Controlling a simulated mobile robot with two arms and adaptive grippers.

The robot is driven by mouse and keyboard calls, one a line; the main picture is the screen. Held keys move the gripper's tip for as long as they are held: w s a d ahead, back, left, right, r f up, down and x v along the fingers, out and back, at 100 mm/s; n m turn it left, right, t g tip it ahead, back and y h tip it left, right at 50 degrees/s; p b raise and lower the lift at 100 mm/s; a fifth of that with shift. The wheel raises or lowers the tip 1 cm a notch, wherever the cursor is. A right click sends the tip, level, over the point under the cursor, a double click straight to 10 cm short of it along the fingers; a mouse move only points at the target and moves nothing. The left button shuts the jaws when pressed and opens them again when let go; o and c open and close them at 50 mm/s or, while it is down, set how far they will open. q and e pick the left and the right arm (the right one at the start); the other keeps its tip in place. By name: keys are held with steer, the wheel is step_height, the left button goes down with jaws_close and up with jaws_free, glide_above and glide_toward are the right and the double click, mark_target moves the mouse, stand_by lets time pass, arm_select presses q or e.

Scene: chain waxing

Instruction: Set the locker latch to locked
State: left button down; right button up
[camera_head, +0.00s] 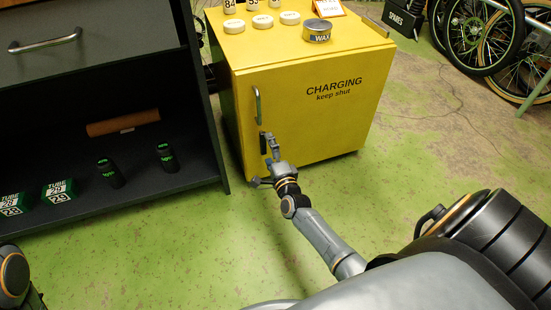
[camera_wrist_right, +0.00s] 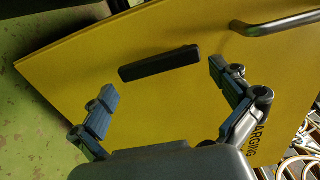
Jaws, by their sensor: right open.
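The yellow locker (camera_head: 310,120) stands with its door shut, marked "CHARGING keep shut". Its latch (camera_head: 263,143) is a dark bar low on the door's left side, below the metal handle (camera_head: 258,106). In the right wrist view the latch (camera_wrist_right: 160,63) lies roughly in line with the handle (camera_wrist_right: 280,24), so it appears upright on the door. My right gripper (camera_head: 265,164) is at the door, just below the latch. In the right wrist view its spread fingers (camera_wrist_right: 162,82) are on either side of the latch, with nothing held. Contact is not visible. My left gripper is out of view.
On the locker stand a wax tin (camera_head: 317,31), several white-lidded jars and a small sign. A dark shelf unit (camera_head: 100,75) with bottles and boxes stands close to the left. Bicycle wheels (camera_head: 484,35) are at the upper right. Green floor in front is clear.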

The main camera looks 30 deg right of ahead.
steer(key=v, duration=0.9)
